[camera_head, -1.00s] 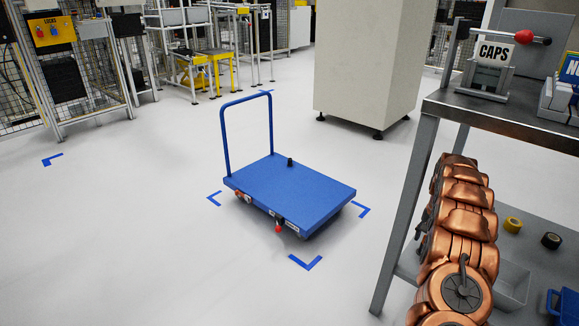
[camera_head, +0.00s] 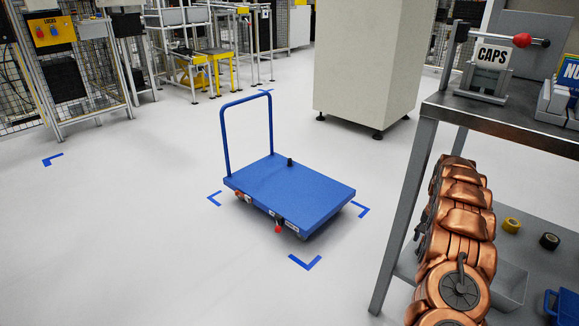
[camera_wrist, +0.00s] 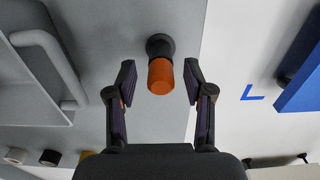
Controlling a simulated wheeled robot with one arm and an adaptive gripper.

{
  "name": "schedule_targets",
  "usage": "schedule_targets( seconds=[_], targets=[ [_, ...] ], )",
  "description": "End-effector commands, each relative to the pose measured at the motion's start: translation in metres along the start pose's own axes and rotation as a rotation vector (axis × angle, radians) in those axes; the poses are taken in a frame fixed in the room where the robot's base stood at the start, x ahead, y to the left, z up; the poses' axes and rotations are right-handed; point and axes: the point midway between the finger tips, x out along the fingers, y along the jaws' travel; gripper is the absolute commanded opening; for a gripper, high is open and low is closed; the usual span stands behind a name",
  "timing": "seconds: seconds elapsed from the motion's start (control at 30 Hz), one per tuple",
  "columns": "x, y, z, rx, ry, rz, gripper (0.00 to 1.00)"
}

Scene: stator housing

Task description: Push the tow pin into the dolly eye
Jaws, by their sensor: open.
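In the wrist view an orange cylinder with a black collar (camera_wrist: 160,75), which looks like the tow pin, lies between and slightly beyond my fingertips. My gripper (camera_wrist: 160,90) is open, with a gap on each side of the cylinder. I cannot tell the cylinder's height or whether it sits in something. The blue dolly (camera_head: 290,191) stands on the floor in the head view. A small black upright piece (camera_head: 290,161) is on its deck, and a red knob (camera_head: 278,229) is at its near side. I cannot make out which part is the eye. My gripper is hidden in the head view.
A metal bench (camera_head: 505,124) at right carries a CAPS sign (camera_head: 492,55). Yellow (camera_head: 511,225) and black (camera_head: 549,241) rolls lie on its lower shelf. A beige cabinet (camera_head: 367,62) stands behind the dolly. Blue corner marks surround the dolly, with open floor to its left.

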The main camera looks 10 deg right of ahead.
Motion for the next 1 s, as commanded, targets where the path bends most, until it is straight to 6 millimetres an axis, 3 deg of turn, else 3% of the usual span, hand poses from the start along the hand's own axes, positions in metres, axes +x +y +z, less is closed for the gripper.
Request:
schedule_targets(
  seconds=[0.83,1.0],
  targets=[
    [0.0002,-0.0007,0.0002,0.0,-0.001,0.0,0.52],
    [0.0001,-0.0006,0.0001,0.0,0.0,0.0,0.36]
  ],
)
